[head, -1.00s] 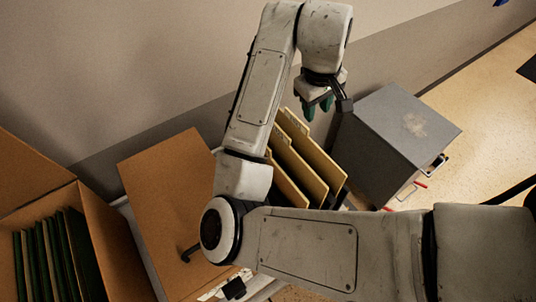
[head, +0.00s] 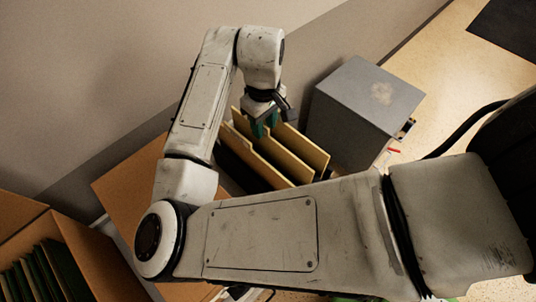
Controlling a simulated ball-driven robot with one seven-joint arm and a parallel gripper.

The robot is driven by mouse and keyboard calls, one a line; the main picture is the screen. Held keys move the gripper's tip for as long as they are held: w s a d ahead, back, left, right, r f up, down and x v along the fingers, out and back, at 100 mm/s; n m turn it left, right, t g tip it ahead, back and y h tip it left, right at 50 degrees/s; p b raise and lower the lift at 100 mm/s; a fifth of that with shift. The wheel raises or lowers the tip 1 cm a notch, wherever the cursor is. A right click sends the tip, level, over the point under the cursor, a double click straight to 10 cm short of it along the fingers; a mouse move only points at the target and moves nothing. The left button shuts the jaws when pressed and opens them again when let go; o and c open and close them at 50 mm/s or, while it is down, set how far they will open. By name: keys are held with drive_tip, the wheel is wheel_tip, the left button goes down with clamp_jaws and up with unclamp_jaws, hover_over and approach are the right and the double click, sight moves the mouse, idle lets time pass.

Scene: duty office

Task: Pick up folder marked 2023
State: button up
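Several tan folders (head: 300,152) stand upright in a row beside the grey metal cabinet. No label or year can be read on any of them, so I cannot tell which is marked 2023. My gripper (head: 264,129), with dark green fingertips, points down at the top edges of the folders. The fingers overlap the folders in the picture. I cannot tell whether they are open or shut, or whether they touch a folder. My arm hides the lower part of the folders and what holds them.
A grey cabinet (head: 350,112) stands right of the folders. A brown cardboard box (head: 122,195) is to the left, and an open box (head: 95,252) with dark green folders is at lower left. The wall (head: 90,80) is behind. Bare floor (head: 440,75) lies to the right.

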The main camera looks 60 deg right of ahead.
drive_tip(key=shift+a+f, duration=0.1)
drive_tip(key=shift+f, duration=1.55)
clamp_jaws()
